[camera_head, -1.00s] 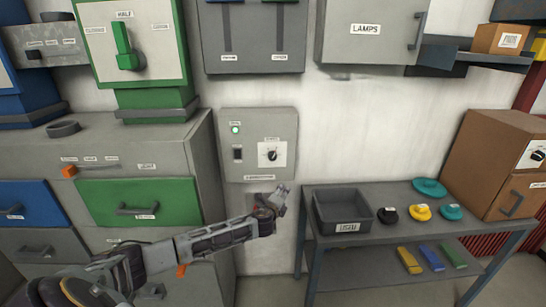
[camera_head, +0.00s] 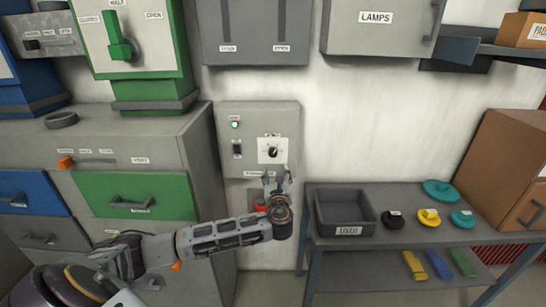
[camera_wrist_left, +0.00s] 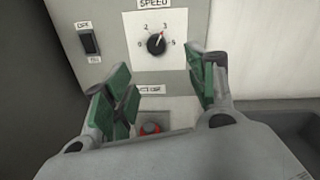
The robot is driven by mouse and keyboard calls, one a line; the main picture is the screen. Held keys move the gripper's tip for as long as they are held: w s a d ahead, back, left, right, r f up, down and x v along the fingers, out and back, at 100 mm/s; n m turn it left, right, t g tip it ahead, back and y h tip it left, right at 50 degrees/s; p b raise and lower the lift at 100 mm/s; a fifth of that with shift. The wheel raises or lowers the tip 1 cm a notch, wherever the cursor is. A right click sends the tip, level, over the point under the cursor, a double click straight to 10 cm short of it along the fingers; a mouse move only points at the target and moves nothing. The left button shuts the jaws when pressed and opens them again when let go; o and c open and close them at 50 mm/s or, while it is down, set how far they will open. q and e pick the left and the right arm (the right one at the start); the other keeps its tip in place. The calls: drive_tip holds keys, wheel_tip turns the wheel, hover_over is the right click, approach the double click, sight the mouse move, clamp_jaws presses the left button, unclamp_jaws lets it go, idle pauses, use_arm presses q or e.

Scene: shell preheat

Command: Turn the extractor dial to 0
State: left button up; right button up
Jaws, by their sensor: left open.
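The extractor dial (camera_head: 272,151) is a black knob with a pale plate marked SPEED, on a grey wall panel (camera_head: 228,166). In the left wrist view the dial (camera_wrist_left: 157,43) has a red pointer tilted up and slightly right, toward the 3. My left gripper (camera_head: 277,177) is just below the dial in the head view, fingers pointing up. In the wrist view its green-padded fingers (camera_wrist_left: 165,82) are spread apart and empty, with the dial beyond and between them, not touched. My right gripper is not in view.
The panel also has a lit green lamp (camera_head: 235,125), a black switch (camera_head: 237,149) and a red button (camera_wrist_left: 149,128) below the dial. A shelf table with a dark bin (camera_head: 341,231) stands right. A green-fronted cabinet (camera_head: 135,197) stands left.

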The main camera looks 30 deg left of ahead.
use_arm(q)
drive_tip(key=shift+a+f+m, duration=0.1)
drive_tip(key=shift+a+m, duration=0.1)
drive_tip(key=shift+m, duration=0.6)
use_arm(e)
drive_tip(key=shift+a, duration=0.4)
use_arm(q)
drive_tip(key=shift+s, duration=0.1)
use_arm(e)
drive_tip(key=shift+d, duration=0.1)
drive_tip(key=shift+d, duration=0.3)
use_arm(q)
drive_tip(key=shift+a, duration=0.1)
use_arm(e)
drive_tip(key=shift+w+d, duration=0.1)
